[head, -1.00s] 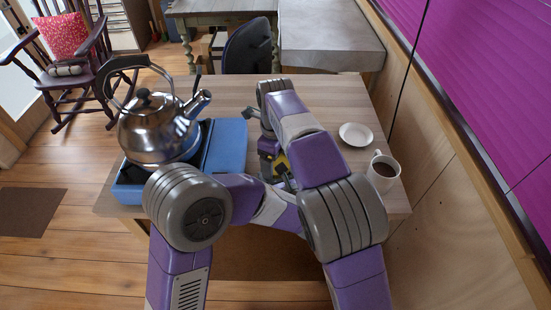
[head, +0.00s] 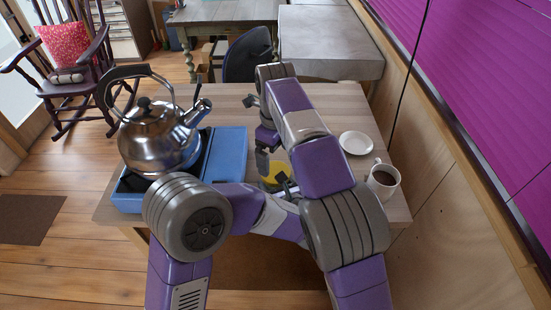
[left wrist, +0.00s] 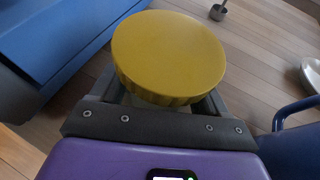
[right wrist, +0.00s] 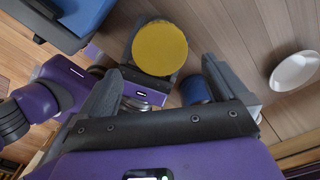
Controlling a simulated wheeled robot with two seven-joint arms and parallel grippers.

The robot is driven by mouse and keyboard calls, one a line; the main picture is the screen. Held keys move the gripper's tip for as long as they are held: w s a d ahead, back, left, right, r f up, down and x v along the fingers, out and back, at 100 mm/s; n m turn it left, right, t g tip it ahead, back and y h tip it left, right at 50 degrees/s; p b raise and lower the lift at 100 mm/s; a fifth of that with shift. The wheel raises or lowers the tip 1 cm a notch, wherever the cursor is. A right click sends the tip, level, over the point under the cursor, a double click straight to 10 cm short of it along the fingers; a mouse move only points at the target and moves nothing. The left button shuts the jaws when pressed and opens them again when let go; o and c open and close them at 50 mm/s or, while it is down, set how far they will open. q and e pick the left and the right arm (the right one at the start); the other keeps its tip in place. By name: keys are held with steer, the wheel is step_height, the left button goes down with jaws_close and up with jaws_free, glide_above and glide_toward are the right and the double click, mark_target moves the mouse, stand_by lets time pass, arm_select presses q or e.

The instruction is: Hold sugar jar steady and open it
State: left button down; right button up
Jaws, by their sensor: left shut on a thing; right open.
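The sugar jar's round yellow lid (left wrist: 168,55) fills the middle of the left wrist view and hides most of the jar below. It also shows in the right wrist view (right wrist: 160,48) and, partly covered, in the head view (head: 272,174). My left gripper (left wrist: 163,101) is shut around the jar below the lid, one finger on each side. My right gripper (right wrist: 160,85) is open and empty, with its fingers apart above the lid. In the head view the right gripper (head: 264,148) is just beyond the lid. I cannot tell how firmly the lid sits.
A steel kettle (head: 155,138) stands on a blue stove (head: 226,155) to the left. A white saucer (head: 356,143) and a mug of dark drink (head: 382,180) are at the right. A blue cylindrical thing (right wrist: 195,90) is close by the jar. The far table is mostly clear.

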mark_target(276, 172)
step_height(276, 172, up, 2)
steer(key=shift+m, duration=1.1)
steer(key=shift+f, duration=3.85)
steer(key=c, duration=1)
steer(key=n, duration=0.3)
